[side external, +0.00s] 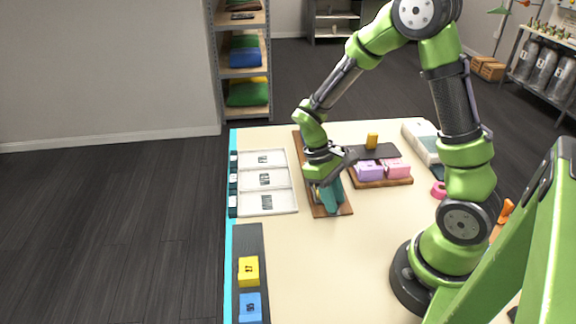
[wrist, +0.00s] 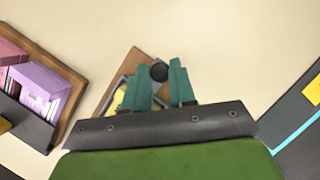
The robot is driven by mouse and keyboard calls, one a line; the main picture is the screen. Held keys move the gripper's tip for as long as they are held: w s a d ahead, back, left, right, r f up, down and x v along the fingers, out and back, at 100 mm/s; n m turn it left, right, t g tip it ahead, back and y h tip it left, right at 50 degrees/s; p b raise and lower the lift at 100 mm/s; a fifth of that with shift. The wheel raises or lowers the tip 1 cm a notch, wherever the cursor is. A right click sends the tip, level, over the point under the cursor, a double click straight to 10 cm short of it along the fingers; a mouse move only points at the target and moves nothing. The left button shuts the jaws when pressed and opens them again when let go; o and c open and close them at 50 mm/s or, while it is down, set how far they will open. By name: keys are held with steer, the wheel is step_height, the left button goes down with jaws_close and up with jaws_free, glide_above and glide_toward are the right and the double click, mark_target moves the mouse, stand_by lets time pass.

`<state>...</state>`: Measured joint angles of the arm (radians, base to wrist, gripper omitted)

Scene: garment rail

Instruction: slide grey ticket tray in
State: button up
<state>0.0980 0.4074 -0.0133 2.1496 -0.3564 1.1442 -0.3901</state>
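My gripper (side external: 330,208) points down over the front part of a long brown board (side external: 303,158) on the table. In the wrist view its two teal fingers (wrist: 161,66) stand apart, one on each side of a round black knob (wrist: 159,72). The fingers look close to the knob, but I cannot tell whether they press on it. A grey tray edge with something yellow (wrist: 119,97) shows beside the left finger, on the brown board (wrist: 122,68). Most of this tray is hidden by the fingers and gripper body in both views.
Right of the board, another brown base (side external: 380,183) carries purple (side external: 369,172) and pink (side external: 397,168) blocks, with a dark panel (side external: 380,151) behind. White labelled trays (side external: 266,180) lie left. Yellow (side external: 248,271) and blue (side external: 250,306) blocks sit on a dark strip. The table's front middle is clear.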

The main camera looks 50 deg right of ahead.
jaws_close()
steer(key=w+d, duration=0.5)
steer(key=shift+w+d, duration=0.2)
steer(key=shift+w, duration=0.05)
steer(key=o, duration=0.8)
jaws_free()
steer(key=shift+s, duration=0.1)
steer(key=v, duration=1.7)
